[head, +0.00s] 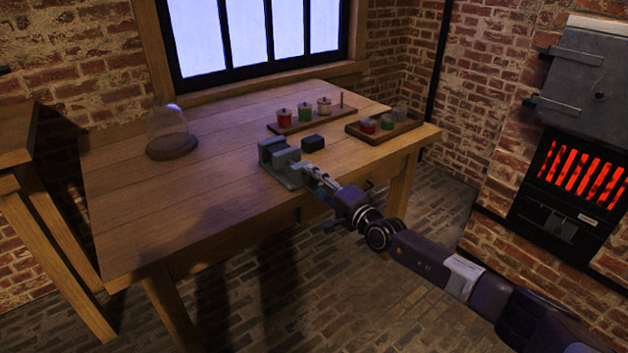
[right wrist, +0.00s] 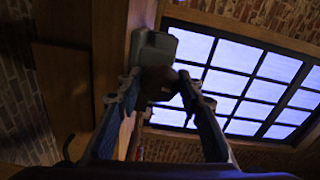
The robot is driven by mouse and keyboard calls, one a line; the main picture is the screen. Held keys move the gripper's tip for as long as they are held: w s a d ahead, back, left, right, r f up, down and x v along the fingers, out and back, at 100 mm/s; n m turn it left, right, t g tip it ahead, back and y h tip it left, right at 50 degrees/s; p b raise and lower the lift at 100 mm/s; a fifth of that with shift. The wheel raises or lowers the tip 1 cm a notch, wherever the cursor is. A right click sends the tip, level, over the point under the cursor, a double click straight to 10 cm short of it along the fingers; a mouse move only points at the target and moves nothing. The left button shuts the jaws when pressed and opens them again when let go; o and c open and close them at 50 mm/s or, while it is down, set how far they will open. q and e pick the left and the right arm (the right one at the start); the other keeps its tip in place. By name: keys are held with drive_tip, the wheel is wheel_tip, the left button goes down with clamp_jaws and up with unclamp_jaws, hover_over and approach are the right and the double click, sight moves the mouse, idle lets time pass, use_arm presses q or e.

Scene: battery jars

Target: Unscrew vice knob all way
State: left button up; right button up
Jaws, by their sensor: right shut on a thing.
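The grey-green vice (head: 276,160) stands on the wooden table near its front edge. My right gripper (head: 312,174) reaches in from the right and has its fingertips at the right side of the vice. In the right wrist view, its two fingers stand on either side of the dark brown vice knob (right wrist: 158,80) and are shut on it. The vice body (right wrist: 152,50) shows just beyond the knob. The knob is dark there, and in the head view the fingers hide it. My left gripper is not in view.
A small dark block (head: 313,143) lies just behind the vice. A wooden board (head: 290,128) with several lidded jars and a wooden tray (head: 410,130) with more jars stand at the back right. A glass dome (head: 168,128) stands at left. The table's front left is clear.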

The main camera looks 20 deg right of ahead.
drive_tip(key=shift+f, duration=0.15)
drive_tip(key=o, duration=1)
drive_tip(key=shift+c, duration=0.2)
drive_tip(key=shift+o, duration=1)
